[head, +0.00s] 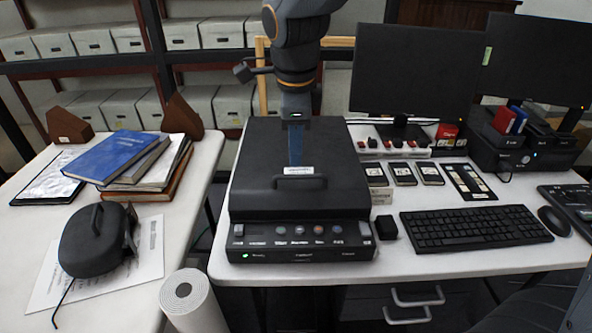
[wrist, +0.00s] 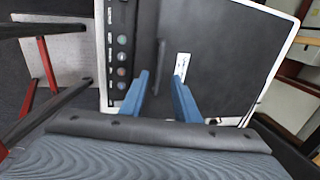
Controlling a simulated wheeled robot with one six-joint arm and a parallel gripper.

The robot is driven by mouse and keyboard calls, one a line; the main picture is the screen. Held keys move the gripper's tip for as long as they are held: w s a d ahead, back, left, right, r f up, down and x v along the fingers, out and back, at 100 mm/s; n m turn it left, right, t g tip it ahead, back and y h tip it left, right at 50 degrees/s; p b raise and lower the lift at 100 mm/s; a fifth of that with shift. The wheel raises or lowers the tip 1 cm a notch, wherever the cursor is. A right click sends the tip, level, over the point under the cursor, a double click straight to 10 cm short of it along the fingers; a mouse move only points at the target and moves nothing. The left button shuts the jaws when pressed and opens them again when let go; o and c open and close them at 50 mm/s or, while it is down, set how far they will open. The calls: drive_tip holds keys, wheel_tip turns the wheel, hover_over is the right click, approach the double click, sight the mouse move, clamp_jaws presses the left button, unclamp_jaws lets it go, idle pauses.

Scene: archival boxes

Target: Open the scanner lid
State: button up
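The scanner (head: 300,215) stands on the right table with its flat black lid (head: 262,165) down. A dark bar handle (head: 300,183) runs along the front part of the lid, near a white label (head: 298,170). My gripper (head: 295,160) points down over the lid, behind the handle in the head view. In the wrist view, my gripper (wrist: 160,78) has its two blue fingers apart, with nothing held. The handle (wrist: 161,55) and label (wrist: 182,66) show just beyond the fingertips. I cannot tell the height gap between fingertips and handle.
A keyboard (head: 475,228), mouse (head: 554,221) and monitors (head: 413,83) stand right of the scanner. A small black box (head: 386,227) sits close to its right side. The left table holds stacked books (head: 140,160) and a black case (head: 96,240). A paper roll (head: 193,302) stands in front.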

sight(296, 175)
drive_tip(key=f, duration=0.3)
drive_tip(key=w+f, duration=0.1)
drive_tip(key=f, duration=0.3)
drive_tip(key=shift+w, duration=0.15)
drive_tip(key=shift+r, duration=0.1)
drive_tip(key=shift+c, duration=0.2)
clamp_jaws()
